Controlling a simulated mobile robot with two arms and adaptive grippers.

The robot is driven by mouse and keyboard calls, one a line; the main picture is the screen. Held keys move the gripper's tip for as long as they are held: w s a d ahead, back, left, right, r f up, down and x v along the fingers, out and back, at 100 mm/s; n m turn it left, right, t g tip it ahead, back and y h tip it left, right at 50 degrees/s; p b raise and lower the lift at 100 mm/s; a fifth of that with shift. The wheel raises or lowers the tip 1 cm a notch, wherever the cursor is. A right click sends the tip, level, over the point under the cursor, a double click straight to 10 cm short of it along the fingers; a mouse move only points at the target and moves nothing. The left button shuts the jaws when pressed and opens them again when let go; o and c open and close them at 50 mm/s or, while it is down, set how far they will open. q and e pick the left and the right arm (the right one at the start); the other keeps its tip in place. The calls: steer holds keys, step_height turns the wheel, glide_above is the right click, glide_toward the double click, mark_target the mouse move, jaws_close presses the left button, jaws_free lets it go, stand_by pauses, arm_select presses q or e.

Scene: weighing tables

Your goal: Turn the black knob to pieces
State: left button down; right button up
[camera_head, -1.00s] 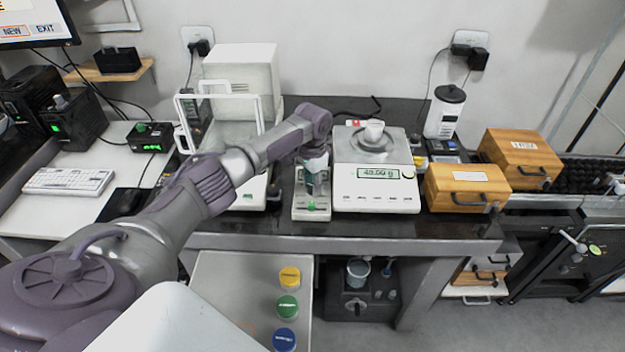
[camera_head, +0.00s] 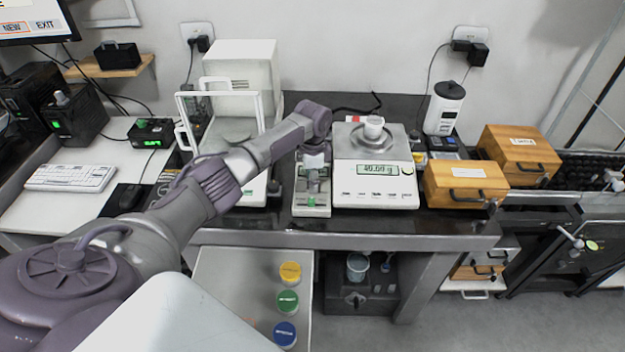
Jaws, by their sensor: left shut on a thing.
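My left gripper (camera_head: 313,187) points down over a small white device (camera_head: 311,209) between the two balances. It is shut on a small dark thing at the device's top, which I take to be the black knob. The fingers hide the knob almost fully, so its pointer and the marks around it cannot be read. My right gripper is not in view.
A glass-framed balance (camera_head: 238,70) stands to the left. Wooden boxes (camera_head: 466,186) are at the right. Capped containers (camera_head: 288,302) stand on a tray in front.

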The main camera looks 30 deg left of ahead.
arm_select(q)
steer(key=c, duration=0.8)
jaws_free()
steer(key=shift+r, duration=0.3)
step_height(320, 180, up, 12)
steer(key=shift+f, duration=0.25)
